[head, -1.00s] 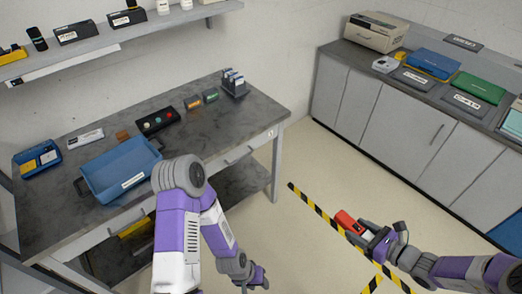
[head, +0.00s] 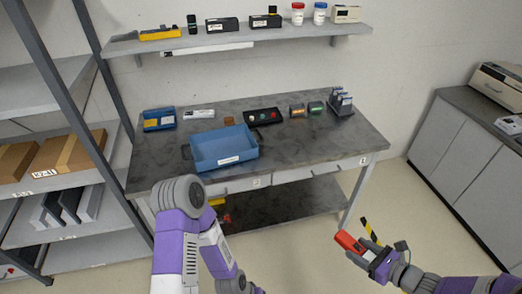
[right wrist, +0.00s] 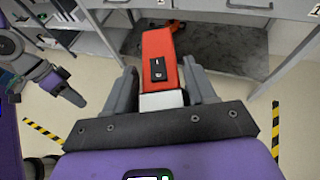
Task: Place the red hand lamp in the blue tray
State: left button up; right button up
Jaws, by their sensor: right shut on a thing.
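The red hand lamp (head: 349,242) is held in my right gripper (head: 370,256), in front of the table's right end and apart from the table. The right wrist view shows the lamp (right wrist: 157,48) between the two fingers of the right gripper (right wrist: 160,88), its black switch facing the camera. The blue tray (head: 222,147) lies on the grey table to the left of the lamp, and looks empty. My left arm hangs in front of the table; its gripper (right wrist: 76,98) shows small at the left of the right wrist view, its jaw opening unclear.
The dark-topped table (head: 300,150) also bears a small blue bin (head: 158,120), a black button box (head: 263,116) and several small items at the back. A wall shelf (head: 240,38) hangs above. A rack (head: 65,180) stands left; grey cabinets (head: 455,150) stand right.

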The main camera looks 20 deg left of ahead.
aim_at(210, 149)
jog(key=u, duration=1.5)
jog(key=i, duration=1.5)
jog(key=z, duration=0.05)
